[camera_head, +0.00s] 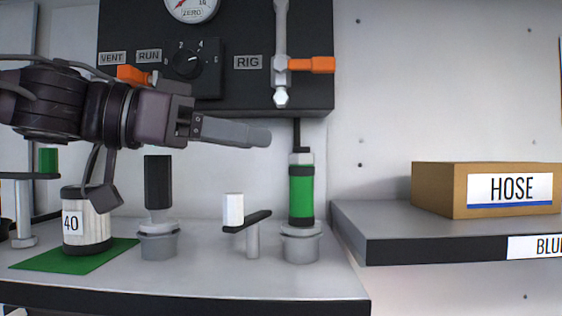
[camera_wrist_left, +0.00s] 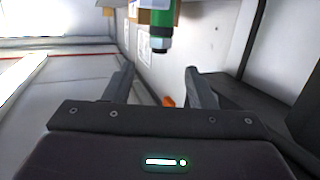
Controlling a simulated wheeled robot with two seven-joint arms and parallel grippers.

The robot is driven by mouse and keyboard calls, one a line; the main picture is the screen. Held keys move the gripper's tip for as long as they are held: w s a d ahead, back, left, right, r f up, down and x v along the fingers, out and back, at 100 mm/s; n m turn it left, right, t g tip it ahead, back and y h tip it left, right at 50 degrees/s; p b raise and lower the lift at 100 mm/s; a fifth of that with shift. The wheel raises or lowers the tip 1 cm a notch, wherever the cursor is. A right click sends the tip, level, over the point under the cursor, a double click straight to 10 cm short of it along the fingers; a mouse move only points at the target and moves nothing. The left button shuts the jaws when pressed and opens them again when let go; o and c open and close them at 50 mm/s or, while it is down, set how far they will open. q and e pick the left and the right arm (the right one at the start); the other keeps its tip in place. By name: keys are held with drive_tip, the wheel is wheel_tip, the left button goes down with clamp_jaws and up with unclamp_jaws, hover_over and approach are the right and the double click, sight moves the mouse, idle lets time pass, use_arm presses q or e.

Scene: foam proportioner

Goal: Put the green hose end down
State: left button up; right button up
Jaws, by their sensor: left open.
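The green hose end (camera_head: 301,190) stands upright in a grey cup (camera_head: 301,247) at the right of the bench, with a black hose rising from its top. My left gripper (camera_head: 264,137) reaches in from the left, above and to the left of the hose end, and is apart from it. In the left wrist view, its two fingers (camera_wrist_left: 159,72) are spread with nothing between them. A green piece with a black band and grey tip (camera_wrist_left: 160,28) lies beyond the fingers there and looks like the hose end. My right gripper is in neither view.
A black-topped fitting (camera_head: 158,185) stands in another grey cup, near a white-handled lever (camera_head: 234,208). A white canister (camera_head: 86,222) stands on a green mat (camera_head: 113,254). The dark panel (camera_head: 235,60) has orange handles. A HOSE box (camera_head: 440,190) sits on the right shelf (camera_head: 385,222).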

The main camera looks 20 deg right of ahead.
use_arm(q)
drive_tip(key=shift+b+v, duration=0.35)
drive_tip(key=shift+v, duration=1.5)
